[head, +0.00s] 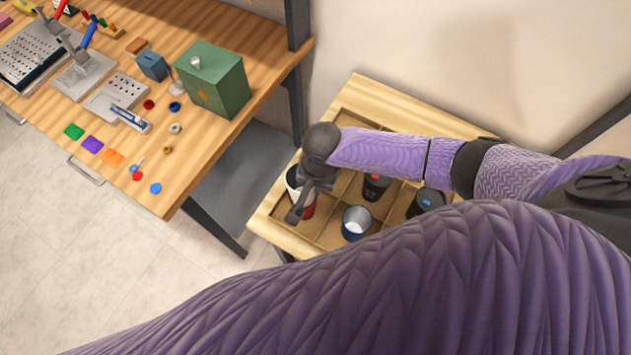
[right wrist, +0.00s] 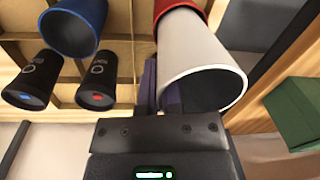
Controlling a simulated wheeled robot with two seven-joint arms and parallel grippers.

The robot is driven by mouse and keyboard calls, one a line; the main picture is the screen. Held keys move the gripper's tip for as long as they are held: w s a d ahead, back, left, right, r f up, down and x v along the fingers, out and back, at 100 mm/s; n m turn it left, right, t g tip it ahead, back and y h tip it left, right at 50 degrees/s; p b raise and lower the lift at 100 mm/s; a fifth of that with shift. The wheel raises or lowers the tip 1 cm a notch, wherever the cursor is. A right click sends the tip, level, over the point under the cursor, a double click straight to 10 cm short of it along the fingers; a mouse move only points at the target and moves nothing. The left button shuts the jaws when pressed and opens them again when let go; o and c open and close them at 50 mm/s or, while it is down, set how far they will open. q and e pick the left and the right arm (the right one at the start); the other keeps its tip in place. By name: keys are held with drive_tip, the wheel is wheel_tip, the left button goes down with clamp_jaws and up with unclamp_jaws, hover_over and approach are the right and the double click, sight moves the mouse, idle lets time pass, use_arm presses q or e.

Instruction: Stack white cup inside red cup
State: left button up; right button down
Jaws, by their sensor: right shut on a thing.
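The white cup (right wrist: 188,52) is in the right wrist view, its open mouth towards the camera. The red cup (right wrist: 178,14) shows just beyond its lower end, lined up with it; whether the white cup is partly inside it or only above it, I cannot tell. In the head view the white cup (head: 292,178) and red cup (head: 308,211) are at the left of the divided tray, partly covered by my right gripper (head: 304,198). My right gripper (right wrist: 160,88) is shut on the white cup's wall near the rim. My left gripper is not in view.
A workbench (head: 190,155) with a green box (head: 213,85) and small parts is at the left.

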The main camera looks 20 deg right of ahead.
drive_tip(key=shift+p, duration=0.3)
drive_tip(key=shift+f, duration=0.25)
drive_tip(key=shift+f+b, duration=1.05)
drive_tip(key=shift+f, duration=0.45)
drive_tip(key=shift+c, duration=0.8)
unclamp_jaws()
wheel_tip(320, 180, up, 8)
drive_tip(key=p, duration=0.9)
drive_tip(key=shift+r, duration=0.15)
